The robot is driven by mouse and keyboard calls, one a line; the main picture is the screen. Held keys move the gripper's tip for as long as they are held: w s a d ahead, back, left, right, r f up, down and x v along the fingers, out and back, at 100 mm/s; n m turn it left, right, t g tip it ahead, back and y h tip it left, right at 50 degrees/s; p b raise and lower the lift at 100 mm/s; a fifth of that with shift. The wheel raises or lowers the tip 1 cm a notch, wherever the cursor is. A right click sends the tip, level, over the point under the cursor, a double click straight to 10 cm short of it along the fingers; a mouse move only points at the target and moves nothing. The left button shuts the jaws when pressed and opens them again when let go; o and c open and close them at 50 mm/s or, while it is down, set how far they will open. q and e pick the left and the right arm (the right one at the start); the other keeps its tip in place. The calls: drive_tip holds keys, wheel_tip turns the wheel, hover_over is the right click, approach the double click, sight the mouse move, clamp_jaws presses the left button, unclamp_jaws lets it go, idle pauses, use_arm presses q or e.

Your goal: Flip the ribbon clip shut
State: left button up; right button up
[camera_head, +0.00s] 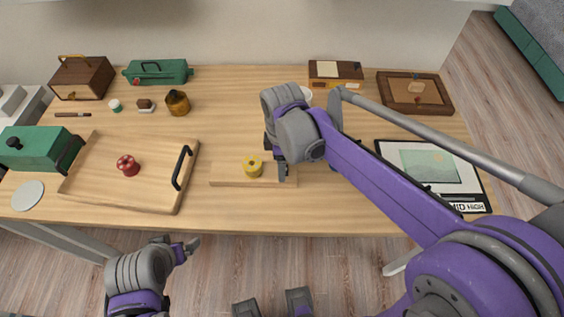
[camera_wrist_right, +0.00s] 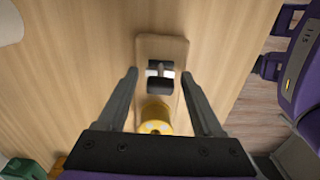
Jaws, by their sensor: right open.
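A light wooden board (camera_head: 228,172) lies near the table's front edge and carries a yellow ribbon spool (camera_head: 253,168). In the right wrist view the board (camera_wrist_right: 175,46) also bears a small black clip (camera_wrist_right: 161,86) with pale metal parts, beyond the spool (camera_wrist_right: 154,115). I cannot tell how far the clip's flap is raised. My right gripper (camera_wrist_right: 159,73) is open and empty, its fingers on either side of the clip and apart from it. In the head view my right gripper (camera_head: 281,168) hides the clip. My left gripper (camera_head: 188,249) hangs off the table's front edge, away from the board.
A wooden tray (camera_head: 95,190) with a black handle and a red knob stands left of the board. A picture (camera_head: 430,165) lies at right. Table before the amber jar is clear.

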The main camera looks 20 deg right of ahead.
clamp_jaws()
drive_tip(key=shift+a+f+g+h+b, duration=0.1)
drive_tip(key=shift+a+g+h+b, duration=0.1)
drive_tip(key=shift+h, duration=0.35)
drive_tip(key=shift+a+f+g+h+b, duration=0.1)
drive_tip(key=shift+h+b, duration=0.05)
drive_tip(key=shift+h, duration=0.4)
drive_tip(key=shift+r, duration=0.1)
unclamp_jaws()
